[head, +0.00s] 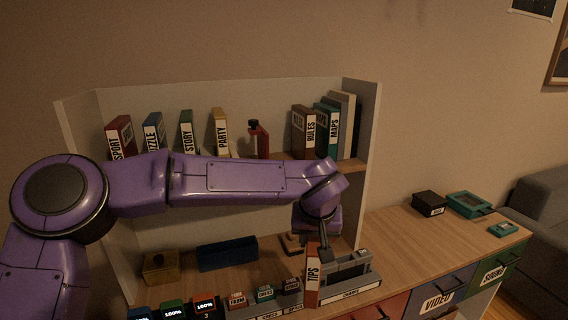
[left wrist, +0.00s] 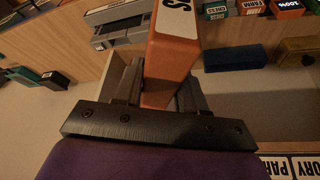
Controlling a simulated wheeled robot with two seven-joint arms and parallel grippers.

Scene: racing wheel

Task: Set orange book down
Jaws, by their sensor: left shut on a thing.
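The orange book (head: 313,277), with a white label reading TIPS, stands roughly upright at the front of the wooden desk, just left of a grey tray (head: 352,285). My left gripper (head: 323,240) reaches down to its top from behind. In the left wrist view my left gripper (left wrist: 160,92) is shut on the orange book (left wrist: 168,72), with one dark finger on each side. Whether the book's lower edge touches the desk is hidden. My right gripper is not in view.
Small labelled cartridges (head: 265,293) stand just left of the book. A blue box (head: 227,253) and a yellow box (head: 160,267) sit behind. Several books line the upper shelf (head: 350,165). The desk's right part (head: 420,240) is mostly clear.

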